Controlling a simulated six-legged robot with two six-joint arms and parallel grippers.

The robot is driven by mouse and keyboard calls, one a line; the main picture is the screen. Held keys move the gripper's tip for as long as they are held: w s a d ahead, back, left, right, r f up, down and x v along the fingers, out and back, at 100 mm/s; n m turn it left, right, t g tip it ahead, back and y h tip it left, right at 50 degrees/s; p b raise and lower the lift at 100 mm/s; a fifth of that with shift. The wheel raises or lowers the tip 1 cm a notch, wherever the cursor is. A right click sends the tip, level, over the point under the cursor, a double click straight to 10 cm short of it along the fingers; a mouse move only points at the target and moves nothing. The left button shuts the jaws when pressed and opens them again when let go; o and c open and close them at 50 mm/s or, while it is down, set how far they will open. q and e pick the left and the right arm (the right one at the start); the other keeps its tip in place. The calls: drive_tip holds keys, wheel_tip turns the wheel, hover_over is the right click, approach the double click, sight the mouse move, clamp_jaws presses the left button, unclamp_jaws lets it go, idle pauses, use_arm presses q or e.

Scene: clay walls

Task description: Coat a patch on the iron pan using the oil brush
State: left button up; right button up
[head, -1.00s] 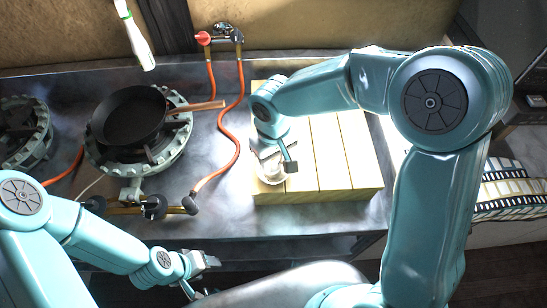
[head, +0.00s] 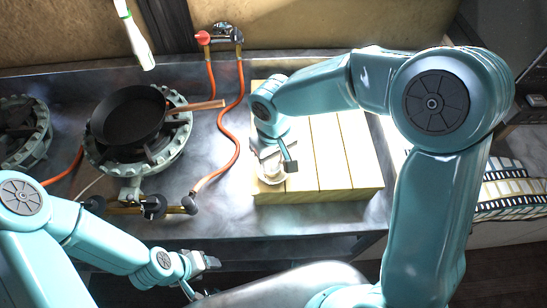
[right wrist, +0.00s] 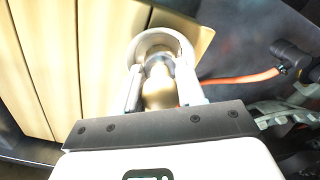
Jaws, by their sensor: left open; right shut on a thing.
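The black iron pan (head: 128,117) sits on the round burner left of centre, its wooden handle pointing right. A small clear jar (head: 268,174) stands at the left end of the wooden board, and its round rim (right wrist: 163,38) shows in the right wrist view. My right gripper (head: 278,158) is over the jar. In the right wrist view it is shut on the tan handle of the oil brush (right wrist: 158,86), in line with the jar's mouth. The brush's bristles are hidden. My left gripper (head: 202,276) is open and empty in front of the counter, low in the picture.
The slatted wooden board (head: 340,150) lies right of the burner (head: 165,160). An orange hose (head: 235,140) curves between them. A second burner (head: 25,130) is at the far left. A white and green object (head: 138,42) hangs above the counter's back.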

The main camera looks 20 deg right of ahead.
drive_tip(key=shift+s, duration=0.1)
wheel_tip(320, 180, up, 6)
drive_tip(key=p, duration=0.4)
drive_tip(key=shift+f, duration=0.2)
drive_tip(key=shift+r+p, duration=0.55)
drive_tip(key=shift+r, duration=0.2)
drive_tip(key=shift+f, duration=0.1)
